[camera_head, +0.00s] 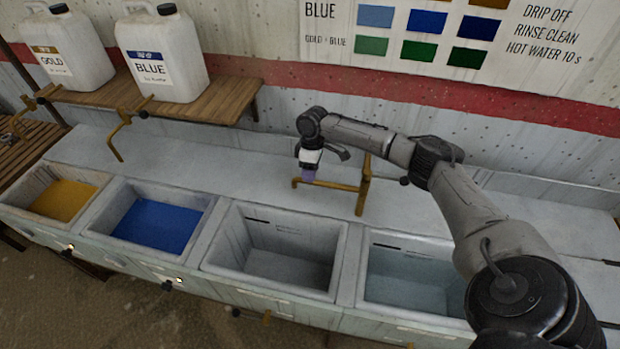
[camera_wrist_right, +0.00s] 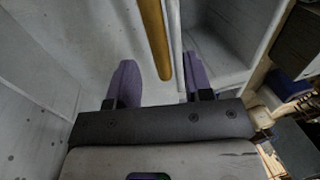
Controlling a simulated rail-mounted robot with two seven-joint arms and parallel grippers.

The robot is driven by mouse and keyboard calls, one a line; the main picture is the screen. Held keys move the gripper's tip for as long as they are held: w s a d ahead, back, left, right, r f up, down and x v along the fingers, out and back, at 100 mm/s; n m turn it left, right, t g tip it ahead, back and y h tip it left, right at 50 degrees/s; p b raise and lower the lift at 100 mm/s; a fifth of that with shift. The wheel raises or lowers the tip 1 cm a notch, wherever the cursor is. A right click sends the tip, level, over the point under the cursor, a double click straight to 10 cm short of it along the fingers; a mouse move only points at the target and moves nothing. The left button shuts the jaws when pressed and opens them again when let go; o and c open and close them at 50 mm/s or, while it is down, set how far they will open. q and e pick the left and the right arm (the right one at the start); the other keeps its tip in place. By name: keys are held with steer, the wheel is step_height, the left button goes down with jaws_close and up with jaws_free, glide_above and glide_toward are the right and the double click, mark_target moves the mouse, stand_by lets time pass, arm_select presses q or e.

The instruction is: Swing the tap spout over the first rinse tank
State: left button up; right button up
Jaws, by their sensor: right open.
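The brass tap (camera_head: 363,187) stands at the back ledge behind the two right tanks. Its spout (camera_head: 330,186) points left along the ledge, behind the third tank from the left (camera_head: 285,279). That tank looks empty; the fourth tank (camera_head: 408,291) holds clear water. I cannot tell from any label which is the first rinse tank. My right gripper (camera_head: 309,174) is over the spout's left end. In the right wrist view its purple fingers are apart, with the spout (camera_wrist_right: 154,35) between them, nearer the right finger. Contact is not clear. My left gripper is not in view.
A gold tank (camera_head: 62,201) and a blue tank (camera_head: 158,225) stand at the left. Jugs marked GOLD (camera_head: 66,48) and BLUE (camera_head: 160,55) stand on a wooden shelf (camera_head: 222,101). Another brass tap (camera_head: 124,124) hangs below it. The ledge (camera_head: 215,163) is clear to the gripper's left.

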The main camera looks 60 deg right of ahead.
steer(key=shift+a+f, duration=0.15)
steer(key=shift+f, duration=0.55)
steer(key=shift+a+f, duration=0.1)
steer(key=shift+f, duration=0.55)
jaws_close()
